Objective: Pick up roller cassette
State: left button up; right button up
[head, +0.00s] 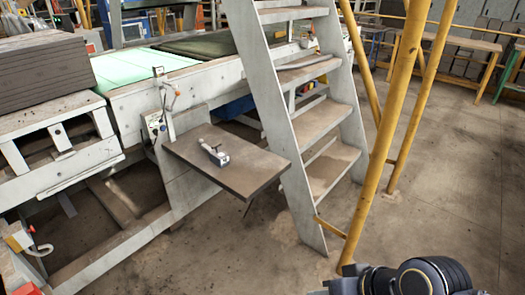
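A small grey and black device that looks like the roller cassette (214,153) lies on a brown shelf board (236,178) fixed to the side of the machine. It lies near the middle of the board, with free surface around it. At the bottom right edge, a dark part of my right arm shows, cut off by the frame. Its fingers cannot be made out. My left gripper is not in the head view. Nothing touches the device.
A grey metal staircase (315,124) stands just right of the board. A yellow post (386,130) rises farther right. A conveyor machine (205,88) with a green belt runs behind. Open concrete floor (450,185) lies at right.

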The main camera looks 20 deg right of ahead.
aim_at(219, 159)
jog(key=z, duration=0.15)
jog(key=u, duration=2.4)
jog(key=z, duration=2.4)
jog(key=i+j, duration=0.25)
jog(key=i, duration=0.25)
jog(key=i+j, duration=0.25)
jog(key=i, duration=0.2)
jog(key=i+j, duration=0.25)
jog(key=i, duration=0.25)
jog(key=i+j, duration=0.25)
jog(key=i, duration=0.2)
jog(key=i+j+z, duration=0.1)
jog(key=i+j, duration=0.15)
jog(key=i, duration=0.25)
